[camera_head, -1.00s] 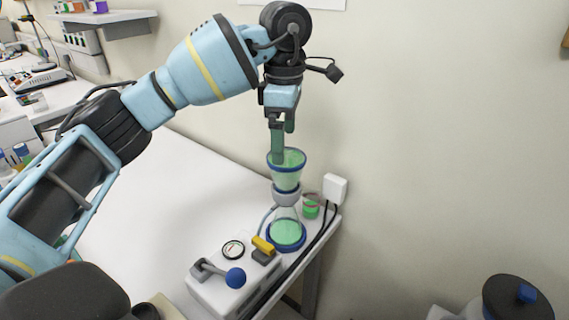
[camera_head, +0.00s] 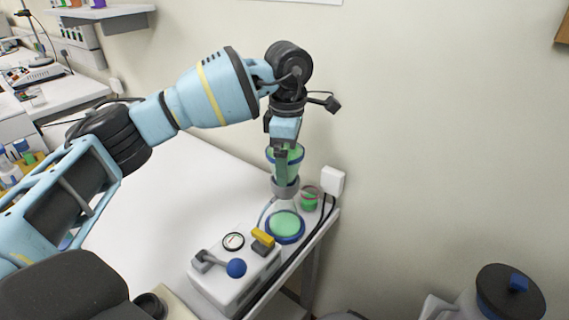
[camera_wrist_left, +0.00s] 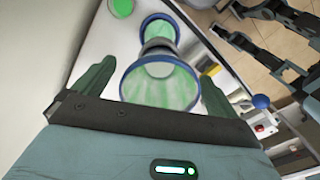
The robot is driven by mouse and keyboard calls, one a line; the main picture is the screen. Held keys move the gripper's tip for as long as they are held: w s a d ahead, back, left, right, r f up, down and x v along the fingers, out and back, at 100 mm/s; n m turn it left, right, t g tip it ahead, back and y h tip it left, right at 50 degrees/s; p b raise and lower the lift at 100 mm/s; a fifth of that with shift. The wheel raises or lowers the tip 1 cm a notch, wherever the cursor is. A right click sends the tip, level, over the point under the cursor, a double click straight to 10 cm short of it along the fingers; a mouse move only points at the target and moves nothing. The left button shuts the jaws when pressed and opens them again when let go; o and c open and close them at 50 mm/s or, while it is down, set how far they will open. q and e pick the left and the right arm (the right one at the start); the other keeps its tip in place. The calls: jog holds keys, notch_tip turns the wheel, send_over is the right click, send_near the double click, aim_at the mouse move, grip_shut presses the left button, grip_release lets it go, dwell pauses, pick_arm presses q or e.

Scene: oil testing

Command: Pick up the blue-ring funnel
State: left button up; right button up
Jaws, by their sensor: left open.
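The blue-ring funnel (camera_head: 296,154) is a clear cup with a blue rim and green contents. It stands upright on a grey collar (camera_head: 285,188) above a flask with a blue-ringed base (camera_head: 285,226). My left gripper (camera_head: 283,180) points down at the funnel and hides part of it. In the left wrist view the funnel (camera_wrist_left: 160,88) lies between the two green fingers of the left gripper (camera_wrist_left: 158,66). The fingers are open, with a visible gap on each side of it. My right gripper is not in view.
A white device (camera_head: 232,274) with a gauge, a blue-knobbed lever and a yellow part stands in front of the flask. A small green-filled beaker (camera_head: 308,200) and a white wall box (camera_head: 332,182) are close to its right. The white table (camera_head: 150,215) is clear to the left.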

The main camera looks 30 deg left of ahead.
pick_arm(q)
jog(key=shift+f, duration=0.3)
jog(key=shift+c, duration=0.3)
jog(key=c, duration=1)
jog(key=shift+r, duration=0.15)
jog(key=shift+r, duration=0.5)
notch_tip(320, 180, up, 2)
jog(key=shift+r, duration=0.15)
jog(key=s+d, duration=0.3)
jog(key=s, duration=0.1)
jog(key=s+d+r, duration=0.1)
jog(key=s+d, duration=0.1)
jog(key=s, duration=0.3)
jog(key=s+d+b, duration=0.1)
jog(key=s+d, duration=0.2)
jog(key=s, duration=0.1)
jog(key=shift+s+d+r, duration=0.2)
jog(key=shift+s+d, duration=0.05)
jog(key=shift+d, duration=0.1)
